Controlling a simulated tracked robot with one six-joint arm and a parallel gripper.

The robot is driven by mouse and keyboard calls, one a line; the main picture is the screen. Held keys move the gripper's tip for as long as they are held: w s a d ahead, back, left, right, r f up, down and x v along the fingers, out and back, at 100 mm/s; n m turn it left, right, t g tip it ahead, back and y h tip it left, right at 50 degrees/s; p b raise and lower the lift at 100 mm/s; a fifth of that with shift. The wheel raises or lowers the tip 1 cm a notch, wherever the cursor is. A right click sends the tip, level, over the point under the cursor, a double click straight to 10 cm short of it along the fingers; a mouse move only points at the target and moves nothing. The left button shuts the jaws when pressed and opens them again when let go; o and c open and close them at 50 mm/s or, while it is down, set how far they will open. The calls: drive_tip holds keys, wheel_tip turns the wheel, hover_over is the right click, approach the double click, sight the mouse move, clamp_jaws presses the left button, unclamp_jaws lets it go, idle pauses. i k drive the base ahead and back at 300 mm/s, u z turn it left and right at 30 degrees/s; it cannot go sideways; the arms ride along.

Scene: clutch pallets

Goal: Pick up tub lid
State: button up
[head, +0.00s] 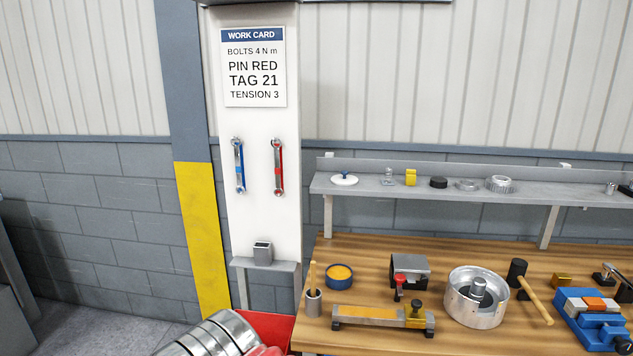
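A white disc with a small blue knob (344,179) lies at the left end of the grey wall shelf; it looks like the tub lid, though no label confirms it. A round blue tub (340,283) stands on the wooden bench below, uncovered, with orange-yellow content showing inside. The disc and the tub are well apart. My gripper is not in view.
The shelf (325,185) also holds a yellow block (411,177), a black disc (438,182) and metal rings (500,183). Near the tub stand a grey cup (314,303) with a stick, a grey-red fixture (410,270) and a metal drum (463,308).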

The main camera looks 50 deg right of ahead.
sight(343, 179)
drive_tip(key=u, duration=1.45)
drive_tip(key=k, duration=1.35)
drive_tip(key=z, duration=1.8)
